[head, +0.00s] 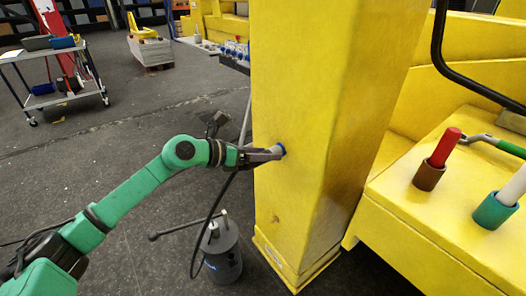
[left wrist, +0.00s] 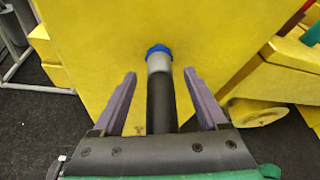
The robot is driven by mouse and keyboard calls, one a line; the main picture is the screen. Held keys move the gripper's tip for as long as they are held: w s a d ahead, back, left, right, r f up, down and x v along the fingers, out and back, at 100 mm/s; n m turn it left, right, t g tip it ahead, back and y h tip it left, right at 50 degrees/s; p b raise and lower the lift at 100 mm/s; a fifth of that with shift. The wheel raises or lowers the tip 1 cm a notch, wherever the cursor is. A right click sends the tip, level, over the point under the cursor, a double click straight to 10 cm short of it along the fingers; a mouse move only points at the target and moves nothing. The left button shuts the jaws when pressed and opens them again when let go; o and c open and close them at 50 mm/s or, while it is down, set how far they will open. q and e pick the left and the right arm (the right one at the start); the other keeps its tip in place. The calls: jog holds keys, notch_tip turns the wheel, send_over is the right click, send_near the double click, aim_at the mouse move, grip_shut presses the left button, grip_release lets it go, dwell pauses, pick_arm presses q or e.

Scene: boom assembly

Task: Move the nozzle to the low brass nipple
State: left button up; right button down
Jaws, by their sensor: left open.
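The nozzle (left wrist: 161,103) is a dark cylinder with a light grey end. It points at the face of the yellow column (head: 310,95) and meets a blue ring (left wrist: 158,49) there. My left gripper (head: 270,153) is at the column's left face. In the left wrist view its purple-grey fingers (left wrist: 160,73) stand open on either side of the nozzle, with a gap on both sides. I cannot make out a brass nipple. My right gripper is not in view.
A black hose (head: 211,212) hangs below the left gripper near a grey pump bucket (head: 222,255) with a long handle. A brown cup with a red stick (head: 429,178) and a teal cup (head: 494,211) stand on the yellow ledge at right.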

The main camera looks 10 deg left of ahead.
pick_arm(q)
grip_shut()
jog(key=shift+a, duration=0.1)
jog(key=shift+f, duration=0.15)
dwell(0.5)
jog(key=shift+s+a, duration=0.1)
